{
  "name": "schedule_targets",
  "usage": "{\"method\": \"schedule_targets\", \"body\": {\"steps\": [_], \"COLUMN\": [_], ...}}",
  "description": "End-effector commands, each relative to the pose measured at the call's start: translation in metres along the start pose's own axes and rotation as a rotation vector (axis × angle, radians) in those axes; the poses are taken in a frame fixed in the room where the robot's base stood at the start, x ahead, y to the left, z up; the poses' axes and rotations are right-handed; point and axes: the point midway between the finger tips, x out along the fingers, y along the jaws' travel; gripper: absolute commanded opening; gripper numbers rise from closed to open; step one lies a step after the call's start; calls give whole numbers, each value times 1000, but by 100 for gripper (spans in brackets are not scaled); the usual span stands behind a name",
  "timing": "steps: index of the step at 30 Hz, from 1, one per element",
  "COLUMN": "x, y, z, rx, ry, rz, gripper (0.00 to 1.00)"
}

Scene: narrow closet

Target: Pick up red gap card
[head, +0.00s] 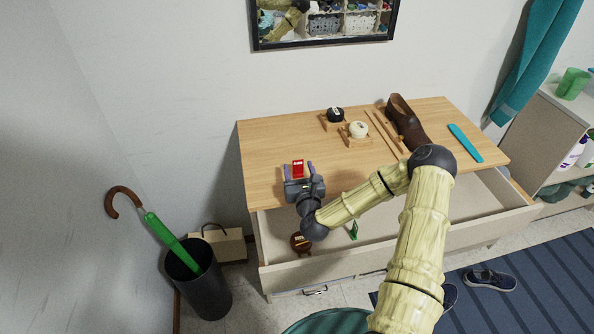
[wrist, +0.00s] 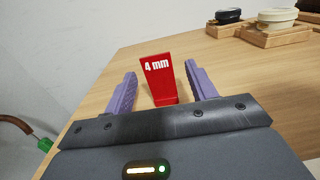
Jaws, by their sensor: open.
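The red gap card (head: 298,168) stands on the wooden top of the dresser (head: 262,141), near its left front part. In the wrist view the red gap card (wrist: 158,80) shows white "4 mm" lettering and leans slightly. My gripper (head: 298,170) is open, with its two purple fingers on either side of the card. In the wrist view my gripper (wrist: 160,85) has visible space between each finger and the card. The card's lower edge is partly hidden by the gripper body.
A brown shoe (head: 404,122) and a teal strip (head: 465,143) lie to the right. The open drawer below holds a brown round item (head: 300,243) and a green piece (head: 353,231).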

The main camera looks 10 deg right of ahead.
Motion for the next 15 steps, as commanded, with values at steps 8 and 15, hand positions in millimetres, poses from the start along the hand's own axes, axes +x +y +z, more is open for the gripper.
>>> {"method": "schedule_targets", "body": {"steps": [8, 15], "x": [34, 36], "y": [0, 0], "z": [1, 0], "rx": [0, 1], "ry": [-2, -1], "rz": [0, 0], "gripper": [56, 56]}}
